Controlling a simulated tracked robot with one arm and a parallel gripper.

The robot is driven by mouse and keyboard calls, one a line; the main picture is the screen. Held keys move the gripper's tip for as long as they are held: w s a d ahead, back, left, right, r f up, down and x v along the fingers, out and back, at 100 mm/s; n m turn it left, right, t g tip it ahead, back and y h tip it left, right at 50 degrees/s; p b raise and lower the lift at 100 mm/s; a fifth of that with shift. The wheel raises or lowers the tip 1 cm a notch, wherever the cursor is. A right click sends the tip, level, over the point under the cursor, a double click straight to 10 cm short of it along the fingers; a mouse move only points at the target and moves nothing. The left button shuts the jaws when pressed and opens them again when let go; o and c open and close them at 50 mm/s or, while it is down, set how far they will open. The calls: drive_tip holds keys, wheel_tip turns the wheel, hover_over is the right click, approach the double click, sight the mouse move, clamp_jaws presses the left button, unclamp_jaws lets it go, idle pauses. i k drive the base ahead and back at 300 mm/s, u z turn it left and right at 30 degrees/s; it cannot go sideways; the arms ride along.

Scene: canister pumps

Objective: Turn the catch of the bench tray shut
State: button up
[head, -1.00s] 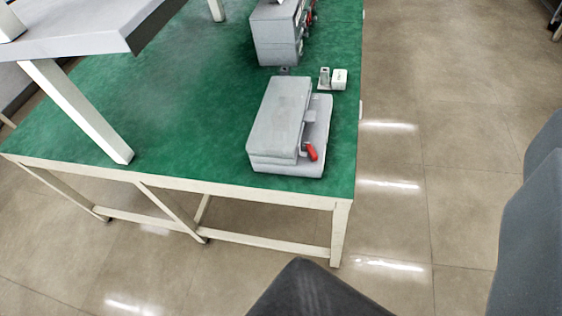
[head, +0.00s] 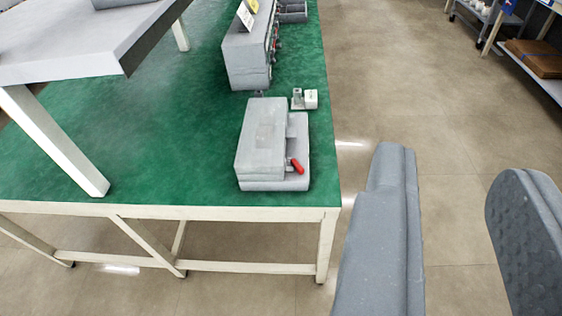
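A grey bench tray (head: 262,140) with a closed-looking blocky top sits on the green bench near its front right corner. A red catch handle (head: 297,167) shows at its lower right side; its exact turn is too small to tell. My gripper (head: 450,195) is at the lower right of the view, its two grey fingers wide apart with floor between them. It is empty and to the right of the bench edge, apart from the tray and the catch.
A small white block piece (head: 310,99) stands behind the tray. A larger grey unit (head: 247,55) with red parts is farther back. A raised grey shelf (head: 75,55) on white legs stands at left. Shelving with a brown box (head: 538,57) is at far right. The floor right of the bench is clear.

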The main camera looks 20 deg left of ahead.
sight(300, 169)
drive_tip(key=u, duration=0.05)
drive_tip(key=i, duration=1)
drive_tip(key=z, duration=0.05)
